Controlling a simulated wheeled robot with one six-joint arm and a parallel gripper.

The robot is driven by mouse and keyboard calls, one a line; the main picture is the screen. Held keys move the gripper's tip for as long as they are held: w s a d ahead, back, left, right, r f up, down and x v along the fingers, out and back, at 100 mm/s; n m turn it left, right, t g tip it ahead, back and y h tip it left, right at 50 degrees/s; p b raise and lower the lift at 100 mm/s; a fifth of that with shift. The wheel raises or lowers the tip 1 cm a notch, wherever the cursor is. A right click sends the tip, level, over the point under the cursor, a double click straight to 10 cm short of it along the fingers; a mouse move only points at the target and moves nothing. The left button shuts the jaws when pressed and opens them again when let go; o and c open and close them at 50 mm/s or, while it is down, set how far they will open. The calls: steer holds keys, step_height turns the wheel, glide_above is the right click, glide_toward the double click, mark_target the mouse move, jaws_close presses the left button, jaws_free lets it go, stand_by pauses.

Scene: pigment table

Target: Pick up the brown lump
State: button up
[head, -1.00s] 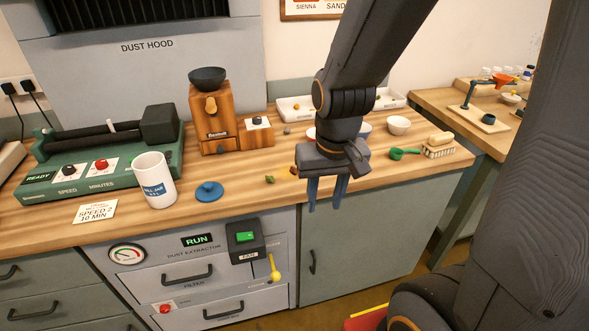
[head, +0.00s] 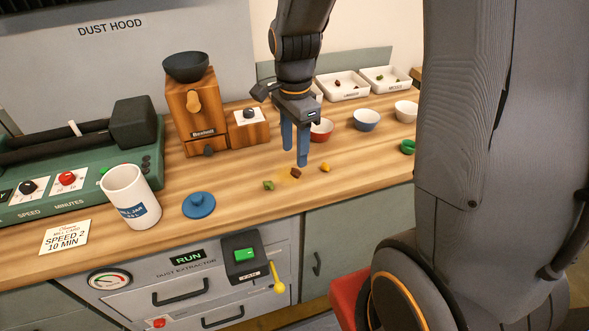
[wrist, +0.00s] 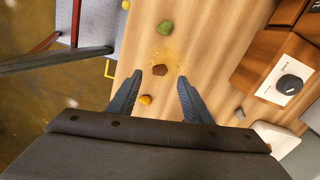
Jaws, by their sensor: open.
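The brown lump (head: 296,173) lies on the wooden counter (head: 240,180), with a dusting of yellowish powder around it. In the wrist view the brown lump (wrist: 160,70) is just beyond the fingertips, near the middle of the gap. My gripper (head: 295,158) is open and empty, its blue fingers pointing down just above and behind the lump. The fingers also show in the wrist view (wrist: 157,78). A green lump (head: 268,185) lies to the left of the brown one, and a yellow-orange lump (head: 325,168) to the right.
A red bowl (head: 322,130), a blue bowl (head: 366,119) and a white bowl (head: 405,111) stand behind to the right. A wooden mill (head: 200,115), a blue lid (head: 198,205) and a white jar (head: 130,197) stand left. White trays (head: 342,88) are at the back.

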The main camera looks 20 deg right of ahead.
mark_target(296, 170)
steer(key=shift+d+f+p, duration=0.2)
steer(key=shift+f+p, duration=0.7)
steer(key=shift+f, duration=2.15)
steer(key=c, duration=1.1)
